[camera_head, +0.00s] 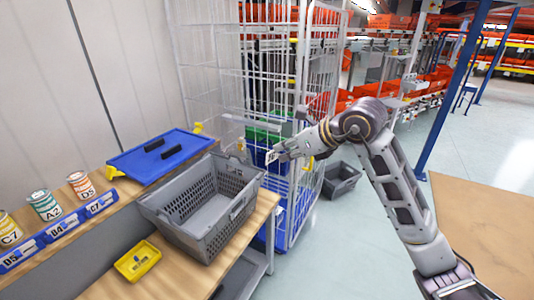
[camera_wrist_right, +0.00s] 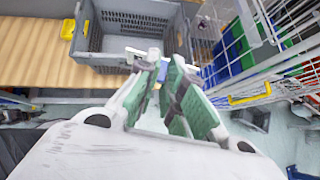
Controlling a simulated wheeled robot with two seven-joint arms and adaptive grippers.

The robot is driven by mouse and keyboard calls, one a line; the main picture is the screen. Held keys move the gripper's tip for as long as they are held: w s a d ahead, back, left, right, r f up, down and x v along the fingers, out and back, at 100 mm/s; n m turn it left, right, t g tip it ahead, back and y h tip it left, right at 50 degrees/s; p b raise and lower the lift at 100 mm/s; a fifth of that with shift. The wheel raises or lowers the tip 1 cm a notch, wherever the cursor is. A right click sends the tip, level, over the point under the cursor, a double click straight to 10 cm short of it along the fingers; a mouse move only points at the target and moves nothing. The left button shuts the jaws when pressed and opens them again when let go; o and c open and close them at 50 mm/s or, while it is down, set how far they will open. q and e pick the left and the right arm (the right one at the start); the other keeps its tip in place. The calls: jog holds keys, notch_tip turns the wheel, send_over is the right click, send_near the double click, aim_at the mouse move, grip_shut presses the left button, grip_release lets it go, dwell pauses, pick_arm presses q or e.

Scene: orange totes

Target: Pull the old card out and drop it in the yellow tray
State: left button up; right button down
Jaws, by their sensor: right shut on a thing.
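My right gripper (camera_head: 281,153) is shut on a small white card (camera_head: 271,158) with dark marking. It holds the card in front of the wire cage trolley, just right of the grey basket's far corner. In the right wrist view, the fingers (camera_wrist_right: 157,66) point toward the basket, and a pale edge of the card (camera_wrist_right: 139,54) shows at the tips. The yellow tray (camera_head: 137,261) lies on the wooden bench in front of the basket. It also shows in the right wrist view (camera_wrist_right: 67,29). My left gripper is out of view.
The grey basket (camera_head: 163,217) is empty on the bench, between the card and the tray. A blue lid (camera_head: 125,163), cans and blue labelled bins (camera_head: 57,229) line the left. The wire trolley (camera_head: 300,205) stands behind my gripper. A dark crate (camera_head: 341,180) sits on the floor.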

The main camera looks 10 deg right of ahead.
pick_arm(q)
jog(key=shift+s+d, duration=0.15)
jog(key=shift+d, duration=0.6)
pick_arm(e)
jog(key=s+d+f, duration=0.3)
jog(key=f, duration=0.3)
jog(key=s+d+f+m+h, duration=0.1)
jog(key=s+d+f, duration=0.2)
jog(key=f, duration=0.4)
jog(key=s+d+f+m+t, duration=0.1)
jog(key=s+d+f, duration=0.2)
jog(key=f, duration=0.4)
jog(key=shift+d+f+h, duration=0.2)
jog(key=shift+d+h, duration=0.2)
jog(key=shift+d, duration=0.05)
